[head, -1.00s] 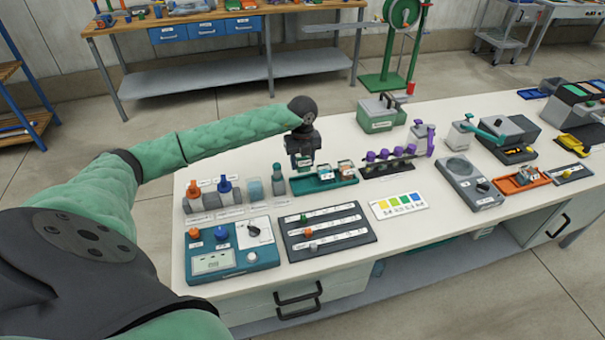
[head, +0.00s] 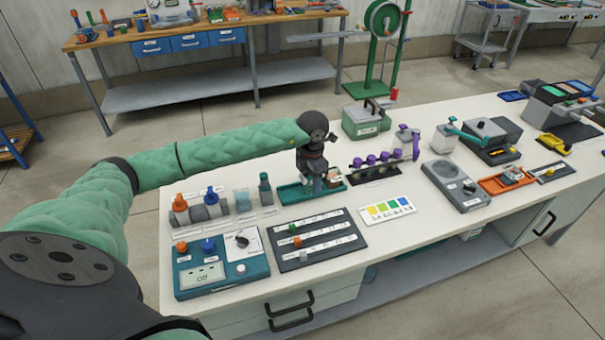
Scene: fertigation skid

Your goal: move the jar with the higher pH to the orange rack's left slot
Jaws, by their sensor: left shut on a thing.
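My left gripper (head: 317,184) points down into the green tray (head: 290,196) near the middle of the table. It is shut on a jar, which the fingers mostly hide. Another small jar (head: 335,177) shows just right of the fingers, at the tray's right end. The orange rack (head: 491,186) lies farther right, with a small pale-topped item (head: 513,174) in its right part. The jar labels and any pH readings are too small to read. My right gripper is not in view.
A teal meter (head: 222,262) with its display reading "Off" and a dark slider board (head: 312,238) lie in front. Purple-capped bottles (head: 371,161), a colour chart (head: 387,208) and a grey device (head: 455,185) stand between the tray and the orange rack.

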